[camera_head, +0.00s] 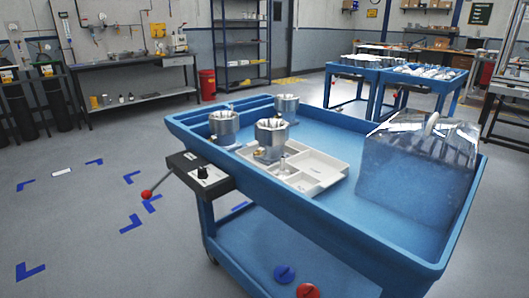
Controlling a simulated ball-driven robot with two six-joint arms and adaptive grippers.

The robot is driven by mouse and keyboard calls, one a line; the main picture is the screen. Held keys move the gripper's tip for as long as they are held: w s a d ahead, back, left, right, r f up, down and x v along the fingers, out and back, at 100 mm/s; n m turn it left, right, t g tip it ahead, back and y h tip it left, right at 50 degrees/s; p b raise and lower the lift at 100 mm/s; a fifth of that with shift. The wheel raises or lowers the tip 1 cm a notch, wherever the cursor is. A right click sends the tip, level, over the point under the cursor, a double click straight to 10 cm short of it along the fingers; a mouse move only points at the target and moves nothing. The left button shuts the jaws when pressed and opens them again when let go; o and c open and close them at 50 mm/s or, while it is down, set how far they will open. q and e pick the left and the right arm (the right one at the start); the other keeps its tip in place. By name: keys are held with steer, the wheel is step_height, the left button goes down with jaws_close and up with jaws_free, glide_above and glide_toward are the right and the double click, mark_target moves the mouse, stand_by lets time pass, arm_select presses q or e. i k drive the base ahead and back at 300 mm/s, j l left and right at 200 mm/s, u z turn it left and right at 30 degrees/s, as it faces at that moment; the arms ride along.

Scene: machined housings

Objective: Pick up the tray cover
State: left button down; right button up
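A clear, see-through box-shaped tray cover (418,165) stands on the right end of the blue cart top. A pale round knob shows on its top. A white compartment tray (318,172) lies left of it on the cart, uncovered, with a gap between them. Three metal housings stand at the cart's left end: one (271,138) at the tray's left part, one (223,128) further left and one (286,106) behind. Neither of my grippers is in view.
The blue cart (300,215) has a raised rim around its top and a lower shelf. A black control box (200,175) with a red-ball lever juts from its left side. Other blue carts (375,75) stand behind.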

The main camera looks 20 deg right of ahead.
mark_target(418, 165)
steer(key=z, duration=1.8)
